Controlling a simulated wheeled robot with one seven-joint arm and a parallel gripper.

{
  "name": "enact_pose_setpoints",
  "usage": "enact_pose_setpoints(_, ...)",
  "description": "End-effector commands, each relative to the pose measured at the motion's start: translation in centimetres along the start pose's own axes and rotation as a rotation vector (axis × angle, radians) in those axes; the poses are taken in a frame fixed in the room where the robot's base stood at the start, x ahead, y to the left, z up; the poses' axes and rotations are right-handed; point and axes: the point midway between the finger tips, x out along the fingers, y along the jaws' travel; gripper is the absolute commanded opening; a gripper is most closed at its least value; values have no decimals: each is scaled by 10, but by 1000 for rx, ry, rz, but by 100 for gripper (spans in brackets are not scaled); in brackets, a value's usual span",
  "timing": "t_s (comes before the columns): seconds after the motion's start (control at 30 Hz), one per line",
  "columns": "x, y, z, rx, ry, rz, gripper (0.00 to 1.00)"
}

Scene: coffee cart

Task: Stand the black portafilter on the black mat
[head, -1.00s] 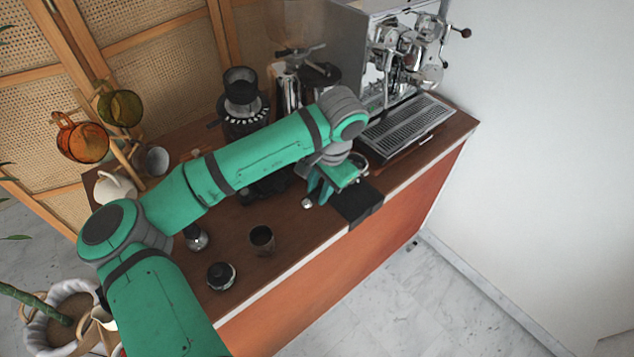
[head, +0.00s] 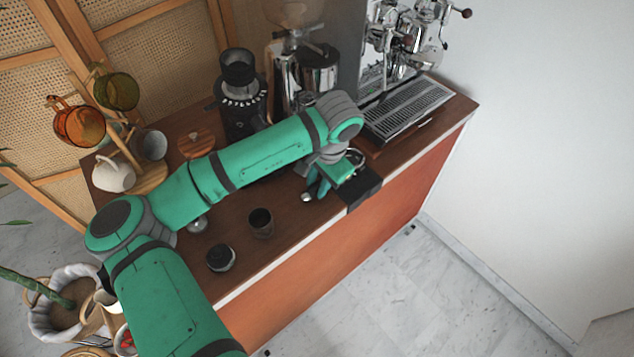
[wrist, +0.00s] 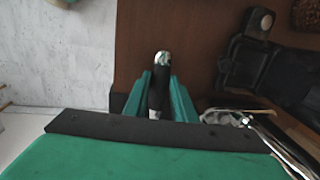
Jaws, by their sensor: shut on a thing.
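The black portafilter is held in my gripper (head: 318,184). Its black handle (wrist: 160,88) with a silver end cap lies between the two green fingers in the wrist view. The cap also shows just past the fingers in the head view (head: 306,197). The rest of the portafilter is mostly hidden by my gripper and wrist. The black mat (head: 364,190) lies over the counter's front edge, just right of my gripper. A dark strip of it shows beside the left finger in the wrist view (wrist: 118,103). I cannot tell whether the portafilter touches the mat.
The espresso machine's drip tray (head: 408,110) is behind and right of the mat. Grinders (head: 240,95) stand at the back. A dark cup (head: 260,222) and a round black-topped tool (head: 221,257) stand left of my gripper. The counter drops off at the front.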

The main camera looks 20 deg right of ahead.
Motion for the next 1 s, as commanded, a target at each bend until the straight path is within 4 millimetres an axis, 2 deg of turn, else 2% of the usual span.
enact_pose_setpoints(0.17,0,0,-1,0,2,-1,0)
enact_pose_setpoints(0.2,0,0,-1,0,2,-1,33)
enact_pose_setpoints(0.27,0,0,-1,0,2,-1,46)
enact_pose_setpoints(0.53,1,0,1,-2,-1,1,46)
enact_pose_setpoints(0.67,-6,-1,1,-3,1,1,46)
enact_pose_setpoints(0.77,-18,-1,0,-3,1,-1,46)
enact_pose_setpoints(1.0,-64,-1,0,-1,2,-2,46)
